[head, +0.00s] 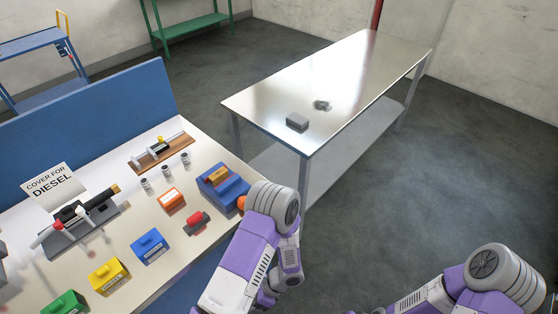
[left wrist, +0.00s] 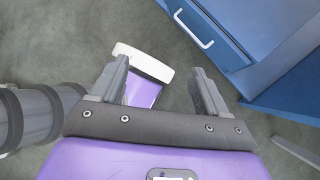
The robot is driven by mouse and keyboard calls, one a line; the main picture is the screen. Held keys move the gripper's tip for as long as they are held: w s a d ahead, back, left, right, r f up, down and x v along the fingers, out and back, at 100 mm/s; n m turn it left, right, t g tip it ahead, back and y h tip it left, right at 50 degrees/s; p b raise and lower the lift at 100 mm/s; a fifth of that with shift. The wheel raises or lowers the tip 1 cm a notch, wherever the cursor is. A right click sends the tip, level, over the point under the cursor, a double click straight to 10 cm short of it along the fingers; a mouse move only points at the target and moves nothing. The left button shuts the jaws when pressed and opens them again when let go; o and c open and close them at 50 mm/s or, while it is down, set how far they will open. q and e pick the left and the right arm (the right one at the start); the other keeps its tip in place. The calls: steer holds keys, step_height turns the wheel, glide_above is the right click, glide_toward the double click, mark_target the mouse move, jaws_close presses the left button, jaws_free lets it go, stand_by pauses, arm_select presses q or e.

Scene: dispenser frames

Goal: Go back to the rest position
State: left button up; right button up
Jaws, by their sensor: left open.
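My left gripper (left wrist: 163,88) shows in the left wrist view with its two dark fingers apart. It is open and empty, hanging over the dark floor beside a blue cabinet. A white and purple part, which looks like my own body, shows behind the fingers. In the head view my left arm bends in front of the workbench's right edge, and its gripper is hidden. My right arm shows at the bottom right, with its gripper out of the picture.
The workbench (head: 200,235) holds a blue bin (head: 222,187), several coloured boxes, a red-handled item (head: 197,222) and dispenser frames. The blue cabinet (left wrist: 225,45) is close to my left gripper. A steel table (head: 340,75) stands behind. The floor to the right (head: 460,170) is clear.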

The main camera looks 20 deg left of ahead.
arm_select(q)
steer(key=s+d+n+h, duration=0.3)
steer(key=d+n+h, duration=0.6)
steer(key=d, duration=0.1)
steer(key=w+n+t, duration=0.1)
steer(key=n+t, duration=0.1)
steer(key=w+r+n+t+h, duration=0.1)
steer(key=w+n, duration=0.1)
steer(key=n, duration=0.1)
steer(key=w+n+t, duration=0.1)
steer(key=n+t, duration=0.1)
steer(key=n, duration=0.1)
steer(key=shift+w+d+r+t+h, duration=0.2)
steer(key=shift+d+t+h, duration=0.1)
steer(key=shift+d, duration=0.1)
steer(key=shift+w+a+r+n+t, duration=0.1)
steer(key=shift+w+a+n+t, duration=0.2)
steer(key=shift+n, duration=0.3)
